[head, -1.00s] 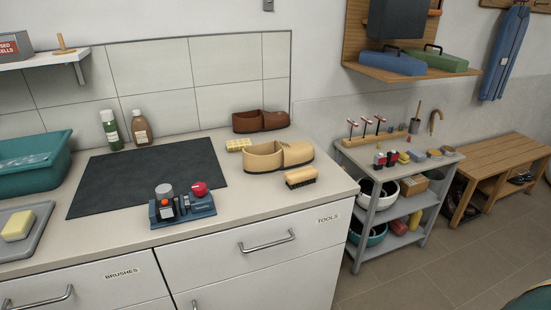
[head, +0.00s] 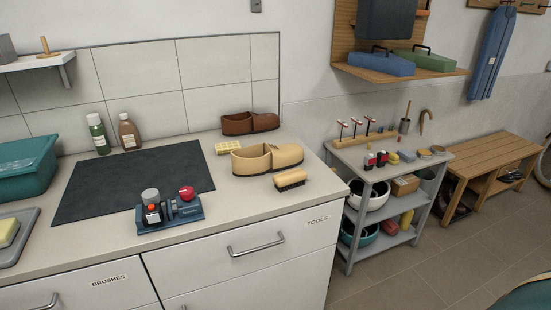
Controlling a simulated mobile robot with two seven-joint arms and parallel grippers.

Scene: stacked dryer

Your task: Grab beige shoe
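The beige shoe (head: 267,159) rests on the right part of the countertop, its open end to the left and its rounded toe to the right. A brown shoe (head: 250,123) sits behind it near the tiled wall. A dark-bristled brush (head: 290,179) lies just in front of the beige shoe's toe. A pale yellow sponge-like block (head: 226,146) lies just behind and left of the shoe. Neither of my grippers shows in the head view.
A dark mat (head: 135,180) covers the counter's middle, with a blue device (head: 169,212) at its front edge. Two bottles (head: 129,132) stand behind the mat. A teal tub (head: 27,168) is at left. A grey shelf cart (head: 391,168) and wooden bench (head: 490,160) stand right.

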